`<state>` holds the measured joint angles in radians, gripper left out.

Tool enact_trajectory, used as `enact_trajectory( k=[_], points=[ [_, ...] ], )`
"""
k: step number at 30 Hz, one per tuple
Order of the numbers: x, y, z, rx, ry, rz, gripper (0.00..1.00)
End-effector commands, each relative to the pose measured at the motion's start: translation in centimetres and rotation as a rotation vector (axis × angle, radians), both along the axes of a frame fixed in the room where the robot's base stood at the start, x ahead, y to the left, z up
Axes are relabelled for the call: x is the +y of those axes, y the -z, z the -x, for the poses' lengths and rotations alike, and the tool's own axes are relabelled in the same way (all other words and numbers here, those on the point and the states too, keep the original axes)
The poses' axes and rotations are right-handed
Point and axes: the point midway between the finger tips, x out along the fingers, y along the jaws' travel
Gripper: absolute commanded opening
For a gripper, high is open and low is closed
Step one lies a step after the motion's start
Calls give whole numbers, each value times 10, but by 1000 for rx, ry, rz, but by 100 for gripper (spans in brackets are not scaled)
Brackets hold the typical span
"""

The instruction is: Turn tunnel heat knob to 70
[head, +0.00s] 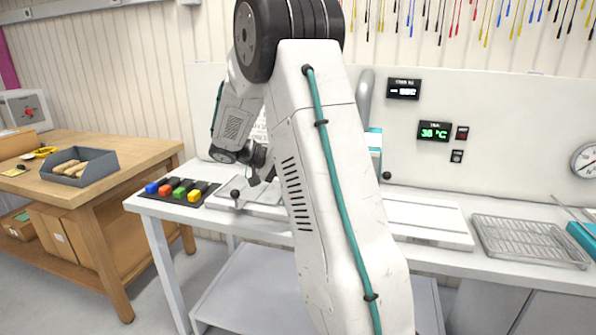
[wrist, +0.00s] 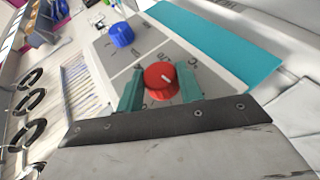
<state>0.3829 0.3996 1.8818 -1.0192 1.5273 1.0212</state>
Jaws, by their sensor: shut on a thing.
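In the wrist view a red knob (wrist: 161,79) with a white pointer line stands on a grey panel (wrist: 107,58) with dial markings. The lettering there is too small to read, so I cannot tell its setting or name. My gripper (wrist: 160,90) is shut on the red knob, with one teal finger on either side. A blue knob (wrist: 121,34) sits farther up the same panel, apart from the fingers. In the head view my arm hides the knobs. A display (head: 434,131) on the back panel shows green digits that look like 30 or 38 °C.
A row of coloured buttons (head: 176,191) lies at the bench's left end. A wire rack (head: 528,240) and a round gauge (head: 584,160) are at the right. A wooden table (head: 106,185) with a grey bin (head: 79,166) stands to the left. A second display (head: 403,89) hangs above.

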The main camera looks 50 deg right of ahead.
Motion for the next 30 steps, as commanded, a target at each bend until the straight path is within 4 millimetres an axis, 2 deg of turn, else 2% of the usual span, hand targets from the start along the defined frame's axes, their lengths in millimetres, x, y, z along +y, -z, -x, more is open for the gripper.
enact_trajectory(
  k=[6, 15, 30],
  points=[
    [1, 4, -2, 174, -1, 71, 14],
    [1, 6, -1, 340, 0, 139, 14],
    [1, 7, -1, 418, 0, 172, 14]
  ],
)
